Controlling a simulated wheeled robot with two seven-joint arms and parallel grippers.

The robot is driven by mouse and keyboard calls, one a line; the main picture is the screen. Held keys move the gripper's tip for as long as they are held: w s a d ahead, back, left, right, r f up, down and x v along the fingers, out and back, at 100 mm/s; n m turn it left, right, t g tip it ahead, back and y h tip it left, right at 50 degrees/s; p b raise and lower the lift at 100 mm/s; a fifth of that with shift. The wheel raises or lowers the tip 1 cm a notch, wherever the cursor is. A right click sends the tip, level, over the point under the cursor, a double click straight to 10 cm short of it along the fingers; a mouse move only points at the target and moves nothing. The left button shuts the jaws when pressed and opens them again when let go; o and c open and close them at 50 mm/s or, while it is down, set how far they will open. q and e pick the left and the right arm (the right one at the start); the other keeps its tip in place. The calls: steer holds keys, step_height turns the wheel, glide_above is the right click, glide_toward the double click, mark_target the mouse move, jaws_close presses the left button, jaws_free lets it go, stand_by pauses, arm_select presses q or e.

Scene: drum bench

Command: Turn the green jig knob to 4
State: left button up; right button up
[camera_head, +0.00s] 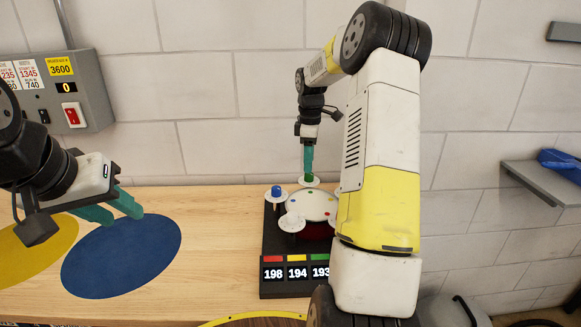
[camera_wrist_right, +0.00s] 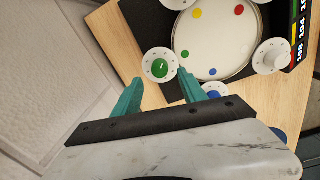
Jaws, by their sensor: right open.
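The green jig knob (camera_head: 310,177) sits on a white dial at the back of the black jig (camera_head: 270,240). My right gripper (camera_head: 308,164) is above it, pointing down. In the right wrist view the green knob (camera_wrist_right: 160,68) lies just beyond and between the two teal fingertips (camera_wrist_right: 158,82). The fingers are apart, and I cannot tell whether they touch the knob. The dial marks are too small to read. My left gripper (camera_head: 125,215) is open and empty over the blue mat (camera_head: 120,262) at the left.
A white drum head (camera_head: 312,204) with coloured dots is in the jig's middle. A blue knob (camera_head: 276,191) stands at its left. Displays (camera_head: 297,273) at the front read 198, 194 and 193. My right arm hides the jig's right side. A control box (camera_head: 72,85) hangs on the wall.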

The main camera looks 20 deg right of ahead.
mark_target(309, 177)
steer(key=shift+f, duration=2.1)
jaws_close()
